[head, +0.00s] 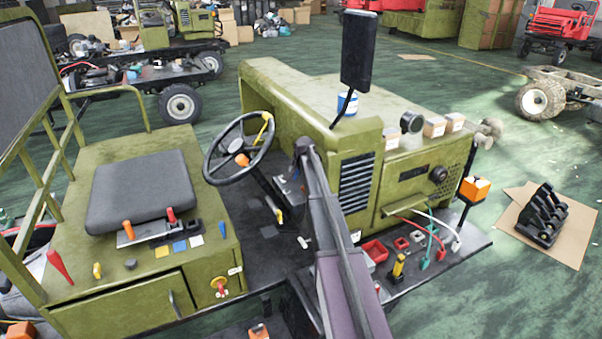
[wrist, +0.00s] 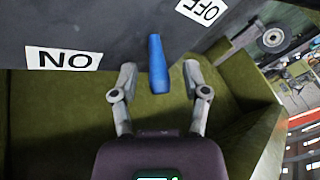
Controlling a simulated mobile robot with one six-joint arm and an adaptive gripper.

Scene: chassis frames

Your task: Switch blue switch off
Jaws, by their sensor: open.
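The blue switch (wrist: 157,60) is a blue lever that sticks out from a dark panel (wrist: 105,22) in the wrist view. An upside-down ON label (wrist: 63,59) is to its left, and a tilted OFF label (wrist: 202,11) is to its upper right. The lever points nearly straight down the picture, with its thick end toward my gripper. My gripper (wrist: 159,74) is open, with one finger on each side of the lever and visible gaps to both. In the head view I cannot make out the switch or my fingertips; my arm covers part of the middle.
Olive-green vehicle body panels (wrist: 60,118) lie behind my fingers in the wrist view. In the head view, the steering wheel (head: 238,147), black seat (head: 142,190) and green hood (head: 300,95) stand close around my arm. Small items crowd the deck at right.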

